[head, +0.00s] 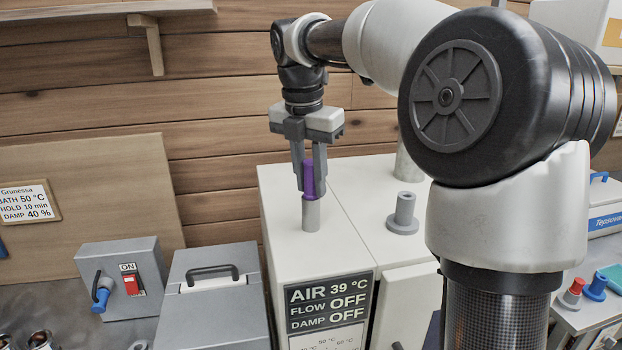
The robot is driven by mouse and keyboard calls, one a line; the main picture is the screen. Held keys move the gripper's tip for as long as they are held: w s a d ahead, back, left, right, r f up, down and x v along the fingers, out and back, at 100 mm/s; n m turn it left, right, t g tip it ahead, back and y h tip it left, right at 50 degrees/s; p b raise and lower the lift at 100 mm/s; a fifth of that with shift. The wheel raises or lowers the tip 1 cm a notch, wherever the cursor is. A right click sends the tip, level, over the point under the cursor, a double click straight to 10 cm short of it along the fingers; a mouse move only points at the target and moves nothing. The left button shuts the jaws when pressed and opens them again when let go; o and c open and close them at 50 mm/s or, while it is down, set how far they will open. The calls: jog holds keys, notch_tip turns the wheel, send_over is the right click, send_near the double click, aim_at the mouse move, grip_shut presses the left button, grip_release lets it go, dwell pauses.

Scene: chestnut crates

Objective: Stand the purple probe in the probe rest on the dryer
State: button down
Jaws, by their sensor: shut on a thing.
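My gripper (309,188) points down over the dryer and is shut on the purple probe (309,180). The probe hangs upright, its purple part between the fingers and a grey cylindrical part below. Whether its lower end touches the dryer's top, I cannot tell. The dryer (348,210) is a white cabinet with a dark panel reading AIR 39 °C, FLOW OFF, DAMP OFF. A grey flanged tube (404,212), which looks like the probe rest, stands on the dryer to the right of the probe. Nothing shows in its top.
A light grey post (408,165) rises behind the tube, partly hidden by my arm. Left of the dryer are a lidded grey box (212,305) and a switch box (122,280) reading ON. Red (572,290) and blue (597,286) pegs stand at the right.

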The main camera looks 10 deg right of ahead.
aim_at(311, 161)
jog(key=shift+r+p, duration=0.6)
jog(key=shift+p, duration=0.1)
dwell(0.3)
jog(key=c, duration=2.2)
grip_release()
grip_shut()
notch_tip(311, 161, up, 2)
jog(key=shift+r+p, duration=0.15)
jog(key=shift+p, duration=1.1)
jog(key=shift+r, duration=2)
